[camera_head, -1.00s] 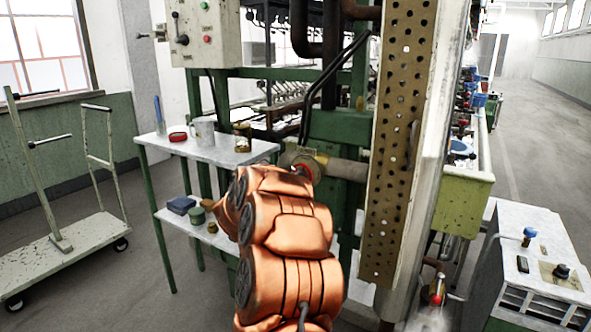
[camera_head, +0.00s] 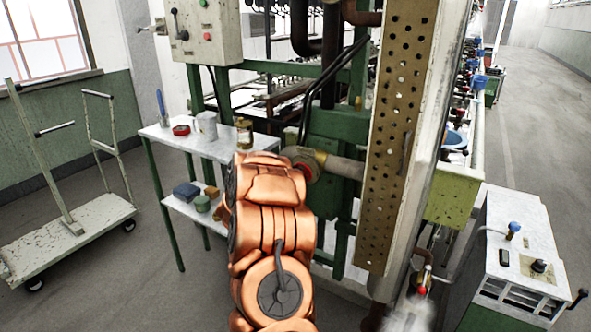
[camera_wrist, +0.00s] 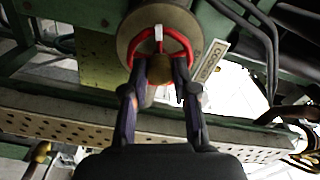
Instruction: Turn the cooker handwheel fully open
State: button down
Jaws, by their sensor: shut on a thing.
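The red handwheel (camera_wrist: 180,40) sits at the end of a round pipe fitting (camera_wrist: 145,22) in the wrist view. My gripper (camera_wrist: 160,62) has its two dark fingers on the lower part of the red rim, shut on it. A white mark shows on the rim at the top between the fingers. In the head view a bit of the red handwheel (camera_head: 306,172) shows beside the pipe (camera_head: 345,168), and my copper arm hides most of it and the gripper. A small plate with lettering, partly readable as "COOK", (camera_wrist: 210,60) is right of the wheel.
A perforated metal strip (camera_head: 398,130) stands upright right of the pipe. A white shelf table (camera_head: 215,145) with a mug and jar is at left, and a flat trolley (camera_head: 70,240) beyond it. A white cabinet (camera_head: 515,230) stands at right.

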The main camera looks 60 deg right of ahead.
jog(key=shift+n+p, duration=3.6)
jog(key=shift+p, duration=0.9)
jog(key=c, duration=1)
grip_release()
jog(key=shift+c, duration=0.2)
jog(key=shift+a, duration=0.1)
